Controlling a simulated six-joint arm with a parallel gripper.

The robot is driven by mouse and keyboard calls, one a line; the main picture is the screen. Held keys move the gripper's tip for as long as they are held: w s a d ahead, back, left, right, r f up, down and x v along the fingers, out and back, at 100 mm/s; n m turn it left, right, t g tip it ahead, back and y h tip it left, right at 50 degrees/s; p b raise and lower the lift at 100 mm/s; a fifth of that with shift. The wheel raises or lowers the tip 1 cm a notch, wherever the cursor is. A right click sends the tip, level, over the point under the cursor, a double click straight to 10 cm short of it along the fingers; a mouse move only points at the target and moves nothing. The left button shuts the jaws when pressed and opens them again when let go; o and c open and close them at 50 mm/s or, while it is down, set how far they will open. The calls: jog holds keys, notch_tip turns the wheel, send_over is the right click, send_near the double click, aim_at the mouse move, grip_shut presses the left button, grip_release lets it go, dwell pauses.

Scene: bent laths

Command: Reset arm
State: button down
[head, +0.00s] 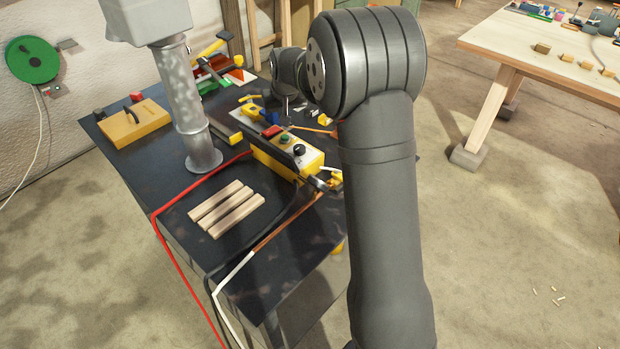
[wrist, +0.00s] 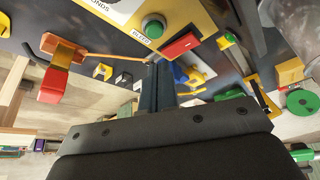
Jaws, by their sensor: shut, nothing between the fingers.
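My gripper (wrist: 158,68) shows in the wrist view as two dark fingers close together, with nothing between them. Its tips are over the dark bench, near a yellow control box (wrist: 200,18) with a green button (wrist: 153,27). In the head view my arm reaches over the bench's right side, and its thick links hide most of the gripper. Several pale wooden laths (head: 227,208) lie side by side on the front left of the dark bench (head: 180,222), apart from my arm. The control box (head: 292,153) sits mid-bench in the head view.
A grey post (head: 190,110) stands on the bench. A yellow case (head: 134,123) lies at the left, and clamps (head: 212,52) are at the back. A red cable (head: 178,208) and a white-ended hose (head: 238,272) cross the front. A wooden table (head: 530,60) stands apart at right.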

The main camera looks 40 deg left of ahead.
aim_at(285, 137)
jog(key=shift+r, duration=0.85)
jog(key=shift+f, duration=0.1)
jog(key=shift+f, duration=3.15)
